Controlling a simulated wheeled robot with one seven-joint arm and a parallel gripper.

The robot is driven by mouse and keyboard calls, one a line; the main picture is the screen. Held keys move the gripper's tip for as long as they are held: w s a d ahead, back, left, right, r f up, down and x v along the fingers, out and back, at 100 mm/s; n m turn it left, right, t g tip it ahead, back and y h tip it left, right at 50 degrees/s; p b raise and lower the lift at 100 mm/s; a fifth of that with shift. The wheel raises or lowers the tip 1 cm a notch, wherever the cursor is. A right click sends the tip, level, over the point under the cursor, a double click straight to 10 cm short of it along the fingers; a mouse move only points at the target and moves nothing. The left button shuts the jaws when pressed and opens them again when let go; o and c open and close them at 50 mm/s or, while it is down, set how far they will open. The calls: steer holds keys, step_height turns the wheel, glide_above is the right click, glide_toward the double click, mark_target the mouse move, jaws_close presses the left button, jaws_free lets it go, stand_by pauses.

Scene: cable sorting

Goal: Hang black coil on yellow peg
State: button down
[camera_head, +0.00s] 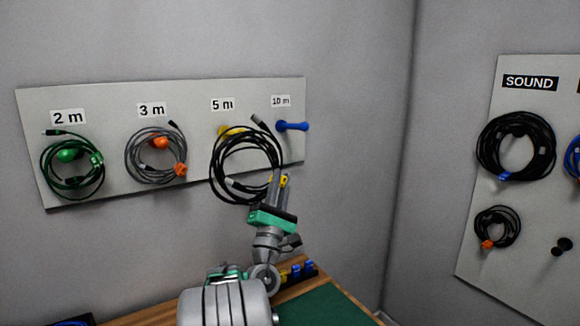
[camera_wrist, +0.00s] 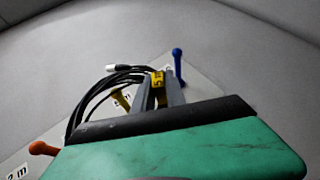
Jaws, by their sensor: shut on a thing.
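The black coil (camera_head: 216,163) is in front of the board under the "5 m" label in the head view. The yellow peg (camera_head: 231,131) shows at the coil's upper part; I cannot tell for sure whether the coil hangs on it. My gripper (camera_head: 279,178) is shut on the coil's lower right side, at a yellow tag (camera_head: 284,181). In the wrist view, my gripper (camera_wrist: 160,88) holds the yellow tag (camera_wrist: 157,79) between its fingers, with the black coil (camera_wrist: 98,86) running to the left. The yellow peg (camera_wrist: 122,98) shows just left of the fingers.
A green coil (camera_head: 73,190) hangs under "2 m" and a grey coil (camera_head: 129,163) under "3 m". The blue peg (camera_head: 293,126) under "10 m" is bare, close right of the black coil. Another board (camera_head: 480,245) with coils stands right. A wooden table (camera_head: 150,316) lies below.

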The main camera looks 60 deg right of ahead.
mark_target(272, 156)
step_height(272, 156, up, 6)
steer(key=s, duration=0.3)
steer(key=shift+m+h, duration=0.4)
steer(key=shift+m, duration=0.1)
steer(key=shift+w+d+f+b, duration=0.2)
steer(key=shift+w+d, duration=0.55)
steer(key=shift+w, duration=0.6)
steer(key=shift+w+d+f+b, duration=0.15)
steer(key=shift+w+d, duration=0.55)
steer(key=shift+w, duration=0.65)
steer(key=shift+w+d+f+b, duration=0.1)
steer(key=shift+w+d+f, duration=0.1)
steer(key=shift+w+d, duration=0.85)
steer(key=w+d+f, duration=0.4)
steer(key=w, duration=0.5)
steer(key=shift+d+f, duration=0.2)
steer(key=shift+f, duration=0.05)
steer(key=c, duration=1.3)
jaws_free()
steer(key=shift+f, duration=0.1)
